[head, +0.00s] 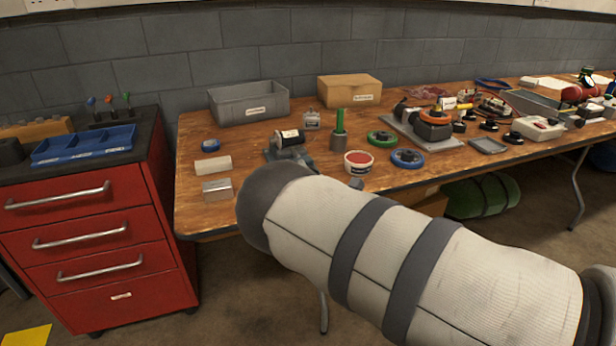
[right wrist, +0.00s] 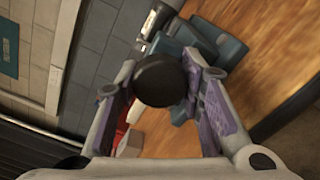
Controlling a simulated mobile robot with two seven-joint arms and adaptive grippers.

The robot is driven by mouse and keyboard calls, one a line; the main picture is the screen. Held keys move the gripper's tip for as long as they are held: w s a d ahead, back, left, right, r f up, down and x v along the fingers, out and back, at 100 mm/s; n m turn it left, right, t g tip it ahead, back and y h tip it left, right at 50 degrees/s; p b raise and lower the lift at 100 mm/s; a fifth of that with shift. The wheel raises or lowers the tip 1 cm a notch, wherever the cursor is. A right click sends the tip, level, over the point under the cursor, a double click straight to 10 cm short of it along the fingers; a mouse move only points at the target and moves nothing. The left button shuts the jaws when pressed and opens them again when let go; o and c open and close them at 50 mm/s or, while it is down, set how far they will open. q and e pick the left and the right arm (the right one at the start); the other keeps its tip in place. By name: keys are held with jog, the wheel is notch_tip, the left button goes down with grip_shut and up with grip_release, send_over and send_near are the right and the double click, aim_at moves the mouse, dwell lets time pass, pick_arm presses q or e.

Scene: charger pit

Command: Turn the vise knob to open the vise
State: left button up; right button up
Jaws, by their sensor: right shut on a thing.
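The vise (head: 277,154) stands near the front edge of the wooden workbench, with a dark cylinder carrying a pale label (head: 289,137) at its jaws. In the head view my right arm covers the vise's front, its knob and my right gripper. In the right wrist view the blue-grey vise (right wrist: 215,42) lies behind the round black knob (right wrist: 159,80). My right gripper (right wrist: 163,84) is shut on this knob, with one purple-padded finger on each side. The jaw gap of the vise is not clear. My left gripper is in neither view.
On the workbench (head: 192,160) are a white block (head: 213,166), a metal block (head: 217,189), a red-topped tub (head: 359,162), a green ring (head: 382,138) and a blue ring (head: 407,158). A red drawer cabinet (head: 75,215) stands to the left.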

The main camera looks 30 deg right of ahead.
dwell(0.4)
jog(key=o, duration=1.2)
jog(key=shift+s, duration=0.15)
jog(key=v, duration=0.8)
jog(key=shift+a, duration=0.1)
